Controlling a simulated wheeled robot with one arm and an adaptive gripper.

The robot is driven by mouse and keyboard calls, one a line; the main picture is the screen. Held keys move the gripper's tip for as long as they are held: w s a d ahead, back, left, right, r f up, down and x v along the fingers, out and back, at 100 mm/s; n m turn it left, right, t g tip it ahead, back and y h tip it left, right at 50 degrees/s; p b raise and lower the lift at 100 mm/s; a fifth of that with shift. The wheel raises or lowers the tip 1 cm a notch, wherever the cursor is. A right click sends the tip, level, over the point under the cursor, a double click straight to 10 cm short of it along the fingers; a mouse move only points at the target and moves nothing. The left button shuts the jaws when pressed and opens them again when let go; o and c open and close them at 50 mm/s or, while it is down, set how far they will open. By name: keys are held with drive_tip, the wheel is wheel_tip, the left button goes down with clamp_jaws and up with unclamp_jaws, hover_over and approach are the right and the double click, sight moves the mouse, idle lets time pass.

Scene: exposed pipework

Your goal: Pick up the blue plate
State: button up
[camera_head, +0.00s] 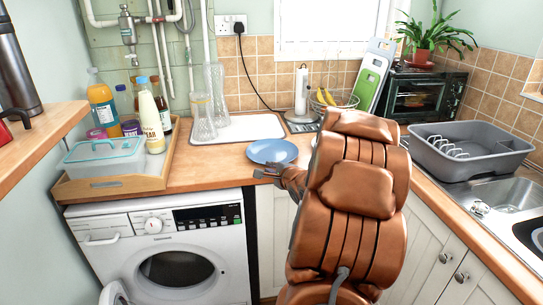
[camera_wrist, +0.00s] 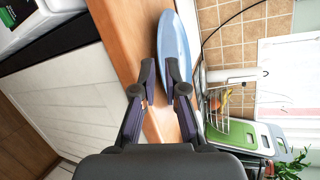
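The blue plate (camera_head: 272,151) lies on the wooden counter near its front edge, in the head view. My gripper (camera_head: 268,172) is at the plate's near rim, low over the counter's front edge. In the wrist view my gripper (camera_wrist: 160,70) has its two fingers apart, with a narrow gap. The plate's rim appears in line with this gap; whether the fingers touch it I cannot tell. My arm hides the counter to the right of the plate.
A white tray (camera_head: 236,130) with tall glasses stands behind the plate. A wooden tray (camera_head: 118,184) with bottles is at left. A wire basket with bananas (camera_head: 330,97) and a paper roll (camera_head: 300,92) stand behind. A grey dish rack (camera_head: 468,148) is at right. A washing machine (camera_head: 165,250) stands below.

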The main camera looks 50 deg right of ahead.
sight(259, 162)
drive_tip(key=shift+p+x, duration=0.3)
drive_tip(key=shift+x, duration=3.15)
drive_tip(key=shift+w+f, duration=0.15)
drive_tip(key=shift+w, duration=0.15)
drive_tip(key=shift+c, duration=0.4)
clamp_jaws()
